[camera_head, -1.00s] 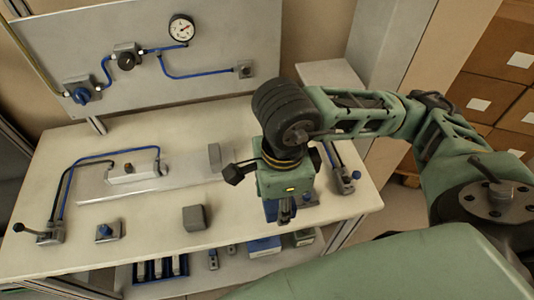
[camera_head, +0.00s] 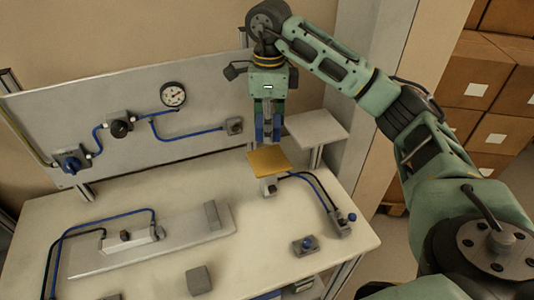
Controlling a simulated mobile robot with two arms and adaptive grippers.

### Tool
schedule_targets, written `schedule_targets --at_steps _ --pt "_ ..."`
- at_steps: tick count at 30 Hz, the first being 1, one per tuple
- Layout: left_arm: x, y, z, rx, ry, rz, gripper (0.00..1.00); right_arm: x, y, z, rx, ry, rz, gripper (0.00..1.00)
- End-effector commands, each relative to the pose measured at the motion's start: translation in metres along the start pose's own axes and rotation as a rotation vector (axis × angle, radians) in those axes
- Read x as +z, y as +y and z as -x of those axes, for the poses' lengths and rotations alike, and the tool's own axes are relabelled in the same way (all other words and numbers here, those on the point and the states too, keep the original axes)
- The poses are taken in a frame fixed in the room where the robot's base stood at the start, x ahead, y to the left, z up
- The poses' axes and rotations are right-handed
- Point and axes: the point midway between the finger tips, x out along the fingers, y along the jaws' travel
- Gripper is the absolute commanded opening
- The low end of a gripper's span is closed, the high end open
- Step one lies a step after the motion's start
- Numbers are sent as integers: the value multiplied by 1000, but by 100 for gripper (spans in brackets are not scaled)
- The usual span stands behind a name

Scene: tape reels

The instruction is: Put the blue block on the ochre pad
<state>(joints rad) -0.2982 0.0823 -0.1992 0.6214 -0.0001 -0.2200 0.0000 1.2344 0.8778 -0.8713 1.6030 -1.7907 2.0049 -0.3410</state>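The ochre pad (camera_head: 268,164) is a flat tilted-looking square on a small grey mount near the back right of the table. My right gripper (camera_head: 268,135) points down just above the pad's back edge in the picture. It is shut on the blue block (camera_head: 277,127), which shows on both sides of a grey finger. The block appears apart from the pad, with a small gap below it; its exact distance in depth is hard to tell. My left gripper is not in view.
A grey panel (camera_head: 60,115) with a gauge (camera_head: 173,95) and blue tubes stands behind the table (camera_head: 140,195). A small raised shelf (camera_head: 320,126) is right of the gripper.

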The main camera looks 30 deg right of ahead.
Motion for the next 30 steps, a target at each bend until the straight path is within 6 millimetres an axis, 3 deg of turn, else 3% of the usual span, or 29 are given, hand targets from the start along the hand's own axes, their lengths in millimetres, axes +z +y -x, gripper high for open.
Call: schedule_targets --at_steps 6,16,29,30 --pt "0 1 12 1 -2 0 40 -1 1 -36 2 3 2 15" --pt "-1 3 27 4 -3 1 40 0 2 -75 2 3 1 15" --pt "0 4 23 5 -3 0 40 0 1 -88 -1 0 1 15" --pt "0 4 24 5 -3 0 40 0 1 -87 -1 1 1 48"
